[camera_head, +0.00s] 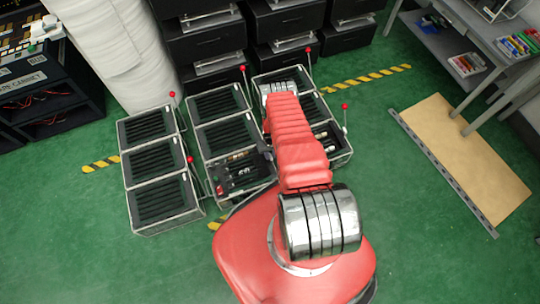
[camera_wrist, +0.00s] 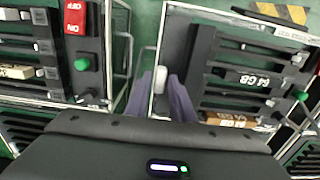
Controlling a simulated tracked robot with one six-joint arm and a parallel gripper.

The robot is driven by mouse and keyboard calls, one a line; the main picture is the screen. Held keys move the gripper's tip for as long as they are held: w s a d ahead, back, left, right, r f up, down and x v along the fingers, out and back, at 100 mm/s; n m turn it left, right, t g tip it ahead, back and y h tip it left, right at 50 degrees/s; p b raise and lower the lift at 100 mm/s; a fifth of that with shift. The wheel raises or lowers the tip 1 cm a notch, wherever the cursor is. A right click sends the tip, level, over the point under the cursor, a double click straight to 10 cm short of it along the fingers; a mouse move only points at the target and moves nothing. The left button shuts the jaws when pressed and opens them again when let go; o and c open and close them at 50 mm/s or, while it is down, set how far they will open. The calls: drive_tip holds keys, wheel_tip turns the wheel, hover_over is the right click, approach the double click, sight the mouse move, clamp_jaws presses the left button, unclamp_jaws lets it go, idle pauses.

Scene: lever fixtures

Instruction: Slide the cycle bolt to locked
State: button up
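In the wrist view my gripper (camera_wrist: 160,98) points down at the gap between two black racks. Its two purple-grey fingers stand apart, one on each side of a small white knob (camera_wrist: 160,78) at the left edge of the right rack (camera_wrist: 166,40). I see no clear contact between fingers and knob. No label marks a cycle bolt, and I cannot tell whether this knob is it. In the head view my red arm reaches over the racks and hides part of them; I cannot make out my fingertips there.
The left rack has a red OFF/ON switch (camera_wrist: 75,18) and a green button (camera_wrist: 82,63). Dark modules marked 64 GB (camera_wrist: 255,80) sit in the right rack. Levers with red balls (camera_head: 243,69) rise beside the racks. Black drawers (camera_head: 205,40) stand behind; green floor is free at left.

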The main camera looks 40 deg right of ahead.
clamp_jaws()
